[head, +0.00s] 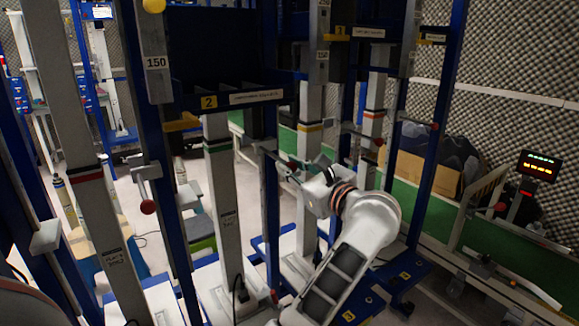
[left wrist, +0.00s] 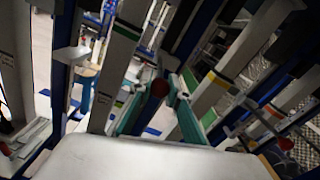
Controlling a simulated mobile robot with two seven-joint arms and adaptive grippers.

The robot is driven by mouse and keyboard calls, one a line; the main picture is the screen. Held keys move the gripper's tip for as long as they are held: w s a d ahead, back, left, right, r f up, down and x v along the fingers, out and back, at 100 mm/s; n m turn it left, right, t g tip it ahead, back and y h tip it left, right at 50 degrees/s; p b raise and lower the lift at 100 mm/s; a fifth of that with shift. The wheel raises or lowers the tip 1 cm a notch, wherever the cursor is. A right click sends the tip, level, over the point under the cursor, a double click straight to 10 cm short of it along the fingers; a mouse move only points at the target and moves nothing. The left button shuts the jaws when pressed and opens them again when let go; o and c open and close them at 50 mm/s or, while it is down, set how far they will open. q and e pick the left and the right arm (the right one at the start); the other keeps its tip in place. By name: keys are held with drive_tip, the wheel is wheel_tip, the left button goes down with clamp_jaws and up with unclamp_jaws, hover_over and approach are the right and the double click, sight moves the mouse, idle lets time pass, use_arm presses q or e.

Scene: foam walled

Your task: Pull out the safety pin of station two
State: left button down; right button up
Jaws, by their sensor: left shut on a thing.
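Station two shows in the head view with its yellow "2" label (head: 209,102) under a dark bin, between blue uprights. The pin's shaft is hidden or too small to make out. My right gripper is not in view.
Another red knob (head: 147,207) hangs on the left upright. A grey column with a green band (head: 219,146) stands left of my gripper. Station three (head: 340,31) is behind to the right. A conveyor rail and a lit display (head: 538,167) are at the far right.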

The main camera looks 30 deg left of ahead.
use_arm(q)
drive_tip(key=c, duration=2.2)
unclamp_jaws()
drive_tip(key=shift+d+f, duration=0.15)
drive_tip(key=shift+f, duration=0.05)
drive_tip(key=o, duration=0.3)
drive_tip(key=shift+s+d+r, duration=0.1)
drive_tip(key=shift+r, duration=0.2)
wheel_tip(320, 180, up, 10)
drive_tip(key=shift+f, duration=0.15)
